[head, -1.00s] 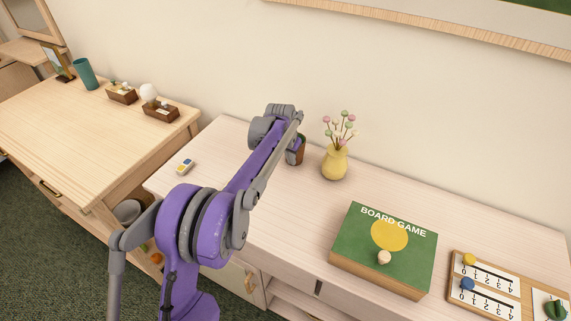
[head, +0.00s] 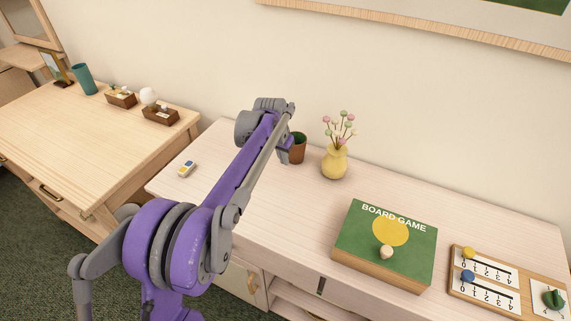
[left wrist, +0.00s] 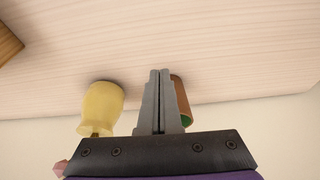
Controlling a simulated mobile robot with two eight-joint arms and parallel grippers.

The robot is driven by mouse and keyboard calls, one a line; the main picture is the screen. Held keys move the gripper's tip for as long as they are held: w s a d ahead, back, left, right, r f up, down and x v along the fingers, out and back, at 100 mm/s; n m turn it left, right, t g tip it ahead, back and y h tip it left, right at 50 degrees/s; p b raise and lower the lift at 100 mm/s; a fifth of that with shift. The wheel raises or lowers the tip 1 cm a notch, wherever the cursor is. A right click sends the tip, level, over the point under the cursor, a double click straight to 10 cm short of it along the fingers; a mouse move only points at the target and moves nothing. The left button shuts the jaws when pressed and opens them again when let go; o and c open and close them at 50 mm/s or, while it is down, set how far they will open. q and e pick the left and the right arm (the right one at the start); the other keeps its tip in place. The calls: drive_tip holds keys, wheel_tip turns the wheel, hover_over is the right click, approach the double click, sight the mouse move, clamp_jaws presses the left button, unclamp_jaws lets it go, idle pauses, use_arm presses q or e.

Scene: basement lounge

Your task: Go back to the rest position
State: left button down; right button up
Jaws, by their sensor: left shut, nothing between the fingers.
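My left arm reaches in from the lower left in the head view, purple and grey. My left gripper (left wrist: 160,75) shows in the left wrist view with its two grey fingers together and nothing between them. It is above the pale wooden cabinet top (head: 290,215). My right gripper is not in view.
A yellow vase (head: 335,162) with flower balls stands beside the cup. A wooden desk (head: 75,140) stands at far left.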

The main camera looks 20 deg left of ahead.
use_arm(q)
drive_tip(key=s+d+r+p, duration=0.1)
drive_tip(key=s+d+r, duration=0.2)
drive_tip(key=s+r, duration=0.6)
drive_tip(key=s+d+f+p, duration=0.1)
drive_tip(key=s+f, duration=0.2)
drive_tip(key=s, duration=0.5)
drive_tip(key=s+d+f+n+t, duration=0.1)
drive_tip(key=s+d+f, duration=0.1)
drive_tip(key=s, duration=0.7)
drive_tip(key=s+d+f+t+p, duration=0.1)
drive_tip(key=s+d+f, duration=0.1)
drive_tip(key=s, duration=0.6)
drive_tip(key=shift+s+f+p, duration=0.2)
drive_tip(key=shift+f+p, duration=0.1)
drive_tip(key=shift+f, duration=0.5)
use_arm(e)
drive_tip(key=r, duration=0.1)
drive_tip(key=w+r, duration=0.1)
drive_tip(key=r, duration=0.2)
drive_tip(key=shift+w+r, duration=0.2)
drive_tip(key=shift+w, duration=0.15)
use_arm(q)
drive_tip(key=shift+d, duration=0.1)
